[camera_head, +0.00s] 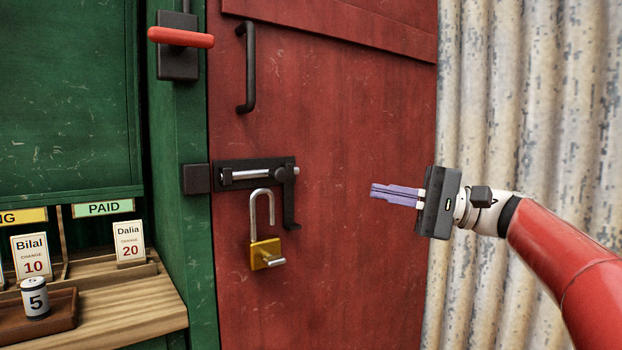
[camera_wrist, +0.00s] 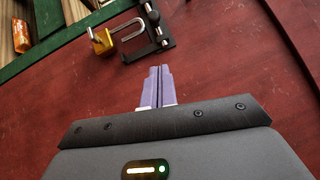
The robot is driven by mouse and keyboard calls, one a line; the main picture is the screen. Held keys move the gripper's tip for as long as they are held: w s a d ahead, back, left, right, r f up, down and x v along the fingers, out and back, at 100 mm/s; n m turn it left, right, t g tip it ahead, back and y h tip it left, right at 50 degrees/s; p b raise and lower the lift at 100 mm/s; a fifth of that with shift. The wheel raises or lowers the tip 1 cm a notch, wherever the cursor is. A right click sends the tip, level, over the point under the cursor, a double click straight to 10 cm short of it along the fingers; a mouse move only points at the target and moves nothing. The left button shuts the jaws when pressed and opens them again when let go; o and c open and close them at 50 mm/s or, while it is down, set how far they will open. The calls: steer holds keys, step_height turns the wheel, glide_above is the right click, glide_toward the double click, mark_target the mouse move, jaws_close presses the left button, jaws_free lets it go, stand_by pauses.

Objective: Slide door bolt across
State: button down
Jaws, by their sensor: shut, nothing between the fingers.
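The door bolt (camera_head: 252,174) is a silver rod in a black housing on the red door (camera_head: 330,130). A dark knob sits at its right end, with a black bracket below. A black keeper (camera_head: 196,179) is on the green frame, just left of the bolt. A brass padlock (camera_head: 265,254) with its shackle open hangs below the bolt. My gripper (camera_head: 372,191) is shut and empty, to the right of the bolt and apart from it. In the wrist view, the purple fingers (camera_wrist: 155,70) are together, with the bolt (camera_wrist: 150,15) and padlock (camera_wrist: 101,41) beyond them.
A black door handle (camera_head: 248,68) is above the bolt. A red lever (camera_head: 180,37) on a black plate is on the green frame. At lower left, a wooden counter (camera_head: 130,305) holds name cards and a small cylinder marked 5 (camera_head: 35,298). A corrugated wall (camera_head: 530,90) is at right.

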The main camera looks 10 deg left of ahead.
glide_toward(266, 174)
steer(key=w+a, duration=0.2)
steer(key=shift+s+a+r+p, duration=0.45)
steer(key=shift+s+a, duration=0.1)
steer(key=shift+s, duration=0.2)
steer(key=s+a+b, duration=0.2)
steer(key=s+a, duration=0.1)
steer(key=shift+s, duration=0.3)
